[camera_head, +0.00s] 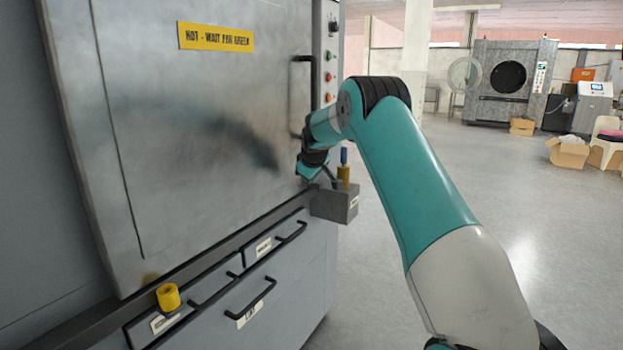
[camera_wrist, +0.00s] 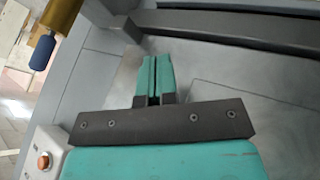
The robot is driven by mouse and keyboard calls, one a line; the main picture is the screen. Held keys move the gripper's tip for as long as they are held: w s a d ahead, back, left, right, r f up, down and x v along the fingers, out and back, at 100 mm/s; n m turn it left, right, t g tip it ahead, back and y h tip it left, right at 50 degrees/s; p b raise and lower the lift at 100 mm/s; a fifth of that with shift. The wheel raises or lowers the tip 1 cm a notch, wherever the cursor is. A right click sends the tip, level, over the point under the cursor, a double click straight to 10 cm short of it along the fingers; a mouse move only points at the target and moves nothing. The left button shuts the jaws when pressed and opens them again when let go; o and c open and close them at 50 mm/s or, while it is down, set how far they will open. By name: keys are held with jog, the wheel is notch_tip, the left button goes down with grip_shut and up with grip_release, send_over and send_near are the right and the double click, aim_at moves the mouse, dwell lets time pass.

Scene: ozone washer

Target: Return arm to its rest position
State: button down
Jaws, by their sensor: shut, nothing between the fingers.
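My gripper (camera_wrist: 153,78) shows in the wrist view with its two teal fingers together and nothing between them. In the head view my teal and white arm reaches up from the lower right and bends down at its top. Its end is beside the right edge of the washer's large metal door (camera_head: 200,130), just above a grey box (camera_head: 335,204). The fingertips are hard to make out there. The door looks shut against the washer front.
The grey box carries a yellow cylinder (camera_head: 343,175) with a blue top. Another yellow cylinder (camera_head: 168,297) stands on the ledge at the lower left. Drawers with black handles (camera_head: 250,296) lie below the door. The floor (camera_head: 540,240) to the right is open.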

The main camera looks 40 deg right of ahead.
jog(key=shift+v, duration=1.05)
jog(key=s+a+r+n+g+y, duration=0.15)
jog(key=s+a, duration=0.35)
jog(key=a, duration=0.5)
jog(key=s+a+r+y+p, duration=0.1)
jog(key=s+a+r+y, duration=0.2)
jog(key=a, duration=0.7)
jog(key=s+a+r+n+y, duration=0.1)
jog(key=s+a+r, duration=0.1)
jog(key=s+a, duration=0.65)
jog(key=s+a+g+y, duration=0.1)
jog(key=s+a, duration=0.4)
jog(key=s, duration=0.3)
jog(key=s+a+n+g+y, duration=0.1)
jog(key=s+a+g, duration=0.1)
jog(key=s+a, duration=0.3)
jog(key=s+a+f+n+g+y, duration=0.1)
jog(key=s+a, duration=0.4)
jog(key=s, duration=0.8)
jog(key=shift+g+p, duration=0.35)
jog(key=shift+p, duration=0.05)
